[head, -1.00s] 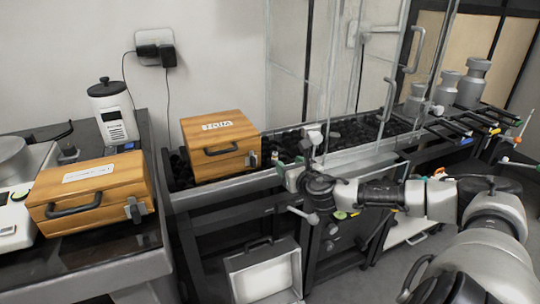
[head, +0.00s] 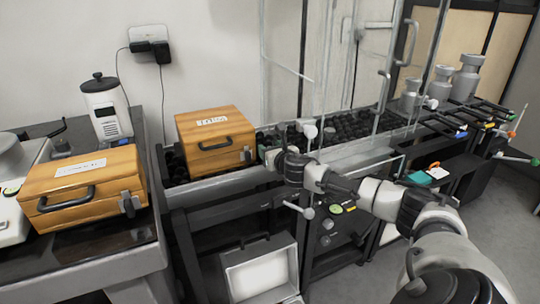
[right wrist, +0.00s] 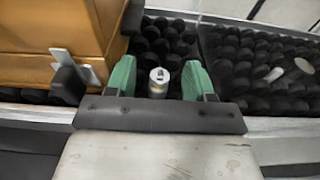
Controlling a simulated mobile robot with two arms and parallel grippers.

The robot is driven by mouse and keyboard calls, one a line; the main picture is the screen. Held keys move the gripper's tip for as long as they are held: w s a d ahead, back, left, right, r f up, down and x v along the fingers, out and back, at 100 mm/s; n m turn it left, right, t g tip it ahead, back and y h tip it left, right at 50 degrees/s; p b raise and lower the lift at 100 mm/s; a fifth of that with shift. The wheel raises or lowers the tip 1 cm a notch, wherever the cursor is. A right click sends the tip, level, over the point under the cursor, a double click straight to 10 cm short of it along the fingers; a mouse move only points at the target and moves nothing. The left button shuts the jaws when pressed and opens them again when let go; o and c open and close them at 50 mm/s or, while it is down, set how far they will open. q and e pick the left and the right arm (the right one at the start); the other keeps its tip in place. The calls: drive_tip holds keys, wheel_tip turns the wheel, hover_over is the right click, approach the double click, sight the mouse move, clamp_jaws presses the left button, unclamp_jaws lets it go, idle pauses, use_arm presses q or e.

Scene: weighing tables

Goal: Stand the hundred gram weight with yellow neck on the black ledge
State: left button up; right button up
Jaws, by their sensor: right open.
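A small metal weight (right wrist: 158,82) with a pale silver top and a yellowish neck stands upright among black rounded knobs in the right wrist view. My right gripper (right wrist: 160,76) is open, with one green finger on each side of the weight and gaps visible between. In the head view, my right gripper (head: 268,156) is beside the front right corner of the middle wooden box, and the weight is hidden there. I cannot tell which dark edge is the black ledge. My left gripper is not in view.
The wooden box (head: 214,143) stands close to the left finger, its metal latch (right wrist: 77,66) nearby. Another wooden box (head: 84,190) sits on the left table. Large metal weights (head: 467,78) stand at the right end. Glass panels rise behind the knobbed bed (head: 350,125).

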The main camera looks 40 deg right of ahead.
drive_tip(key=shift+c, duration=0.2)
clamp_jaws()
